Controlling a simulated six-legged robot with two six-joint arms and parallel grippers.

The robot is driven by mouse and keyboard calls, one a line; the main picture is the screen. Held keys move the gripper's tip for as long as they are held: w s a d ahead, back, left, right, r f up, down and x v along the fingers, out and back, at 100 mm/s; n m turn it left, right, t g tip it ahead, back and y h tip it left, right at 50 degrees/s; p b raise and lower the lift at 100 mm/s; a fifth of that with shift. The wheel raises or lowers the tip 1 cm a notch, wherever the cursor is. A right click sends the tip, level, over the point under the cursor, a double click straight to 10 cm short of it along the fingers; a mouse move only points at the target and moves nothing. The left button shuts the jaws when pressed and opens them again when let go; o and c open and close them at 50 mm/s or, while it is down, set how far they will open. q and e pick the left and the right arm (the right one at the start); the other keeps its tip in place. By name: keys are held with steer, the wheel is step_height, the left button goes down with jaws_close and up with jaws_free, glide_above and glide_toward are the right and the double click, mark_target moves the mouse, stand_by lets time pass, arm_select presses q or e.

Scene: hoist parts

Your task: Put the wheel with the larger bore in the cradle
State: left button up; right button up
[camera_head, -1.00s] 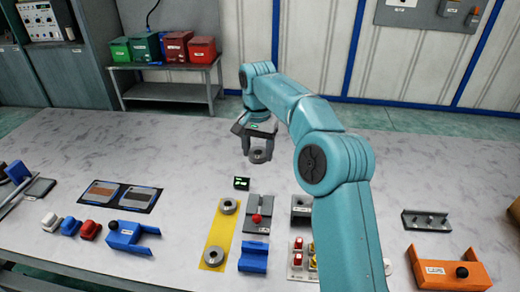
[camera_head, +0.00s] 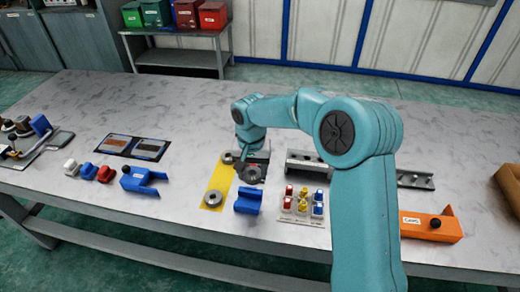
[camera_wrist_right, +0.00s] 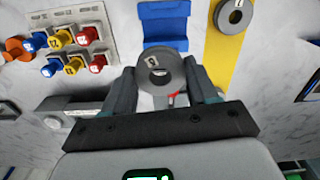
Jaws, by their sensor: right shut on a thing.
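My right gripper (camera_head: 252,171) is shut on a grey wheel (camera_head: 255,177) with a round bore; in the wrist view the wheel (camera_wrist_right: 162,75) sits between both fingers and carries a small label. A second grey wheel (camera_head: 212,198) lies on the yellow strip (camera_head: 211,182), and a third ring-like one (camera_head: 227,158) lies at its far end. I cannot tell for sure which bore is larger. The blue notched block (camera_head: 248,201), cradle-shaped, stands just in front of the held wheel. The grey block with a red knob is mostly hidden under my gripper. My left gripper is out of view.
A board of red, yellow and blue pieces (camera_head: 302,204) stands right of the blue block. A grey channel (camera_head: 308,163) stands behind it. An orange holder (camera_head: 432,226) is farther right, a blue holder (camera_head: 142,181) left. The table's far middle is clear.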

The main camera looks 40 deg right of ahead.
mark_target(247, 180)
steer(key=shift+s+a+r, duration=0.15)
steer(key=shift+s+a, duration=0.2)
steer(key=shift+a, duration=0.3)
steer(key=shift+s+a+r, duration=0.15)
steer(key=shift+s+a, duration=0.2)
steer(key=shift+a, duration=0.25)
steer(key=shift+a+n, duration=0.1)
steer(key=shift+n, duration=0.2)
steer(key=shift+w+d+f, duration=0.2)
steer(key=shift+w+f, duration=0.2)
steer(key=shift+f, duration=0.25)
steer(key=shift+f+b, duration=0.4)
steer(key=shift+b, duration=0.05)
steer(key=shift+s+a+f+b, duration=0.1)
steer(key=shift+a+f+b, duration=0.05)
steer(key=shift+f+b, duration=0.5)
step_height(247, 180, down, 3)
steer(key=shift+b, duration=0.95)
steer(key=shift+f+b, duration=0.3)
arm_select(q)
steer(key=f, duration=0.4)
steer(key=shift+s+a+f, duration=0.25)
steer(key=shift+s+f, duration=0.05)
arm_select(e)
steer(key=shift+f, duration=0.1)
